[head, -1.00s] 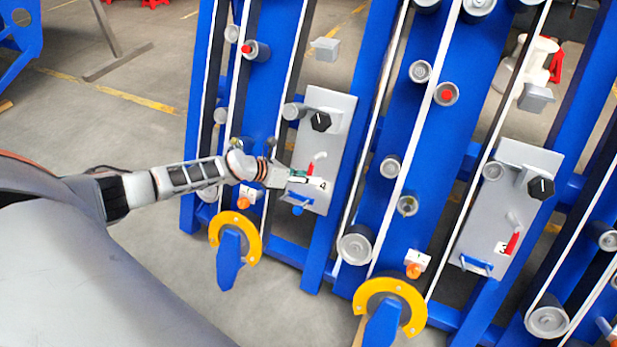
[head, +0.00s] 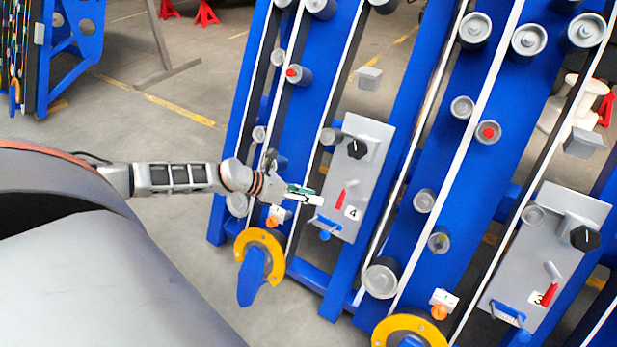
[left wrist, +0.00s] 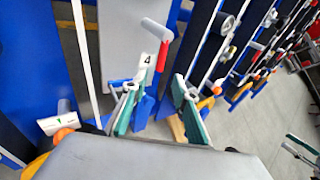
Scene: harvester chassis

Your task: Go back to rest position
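My left gripper (head: 308,196) is in front of the lower part of the grey panel marked 4 (head: 372,134), left of its red-handled lever (head: 340,198). In the left wrist view my left gripper (left wrist: 156,106) has its two green fingers spread, with nothing between them. The lever's red handle (left wrist: 162,56) and the label 4 (left wrist: 146,60) show beyond the fingertips, apart from them. A second gripper with green fingers (left wrist: 302,150), apparently my right one, shows at the lower right edge of the left wrist view. Its fingers look apart and empty. It is not in the head view.
Blue frames with rollers and white belts fill the middle and right. Yellow curved guards (head: 262,246) stick out low at the front. A second grey panel (head: 560,225) stands at the right. Open concrete floor (head: 110,110) lies to the left.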

